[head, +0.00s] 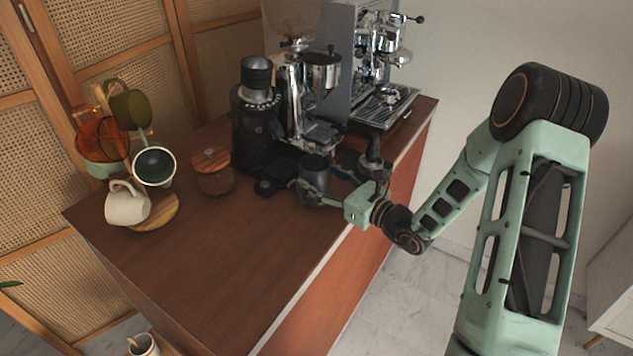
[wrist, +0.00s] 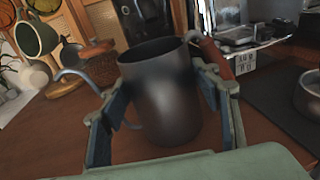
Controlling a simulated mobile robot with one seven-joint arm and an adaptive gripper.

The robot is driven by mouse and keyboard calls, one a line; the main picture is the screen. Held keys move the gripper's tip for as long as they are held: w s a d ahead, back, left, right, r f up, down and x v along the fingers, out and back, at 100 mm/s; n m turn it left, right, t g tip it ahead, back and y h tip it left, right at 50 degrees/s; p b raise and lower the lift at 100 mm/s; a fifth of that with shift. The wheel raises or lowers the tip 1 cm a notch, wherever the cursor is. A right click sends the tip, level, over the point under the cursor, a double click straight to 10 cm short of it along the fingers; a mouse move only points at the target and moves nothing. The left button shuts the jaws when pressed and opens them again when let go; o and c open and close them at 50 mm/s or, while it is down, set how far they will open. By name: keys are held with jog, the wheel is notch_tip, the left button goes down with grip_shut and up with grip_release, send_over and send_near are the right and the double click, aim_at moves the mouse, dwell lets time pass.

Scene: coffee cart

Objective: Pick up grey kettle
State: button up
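The grey kettle (head: 315,172) is a dark, open-topped metal vessel standing upright on the brown counter, by the coffee equipment. In the wrist view the kettle (wrist: 160,95) fills the middle, with a thin curved grey spout reaching out to the left. A red-brown handle shows just behind its right side; I cannot tell whether it belongs to the kettle. My gripper (head: 322,191) reaches in from the right. Its fingers (wrist: 163,100) are spread wide, one on each side of the kettle, very close to its wall. Whether the pads touch it is unclear.
A black grinder (head: 255,125) and an espresso machine (head: 375,85) stand behind. A wooden-lidded jar (head: 212,174) is to the left, and a mug tree with a cream mug (head: 127,205) farther left. The counter's front left (head: 230,260) is clear.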

jog(key=c, duration=0.8)
jog(key=shift+r, duration=0.1)
jog(key=shift+r, duration=0.1)
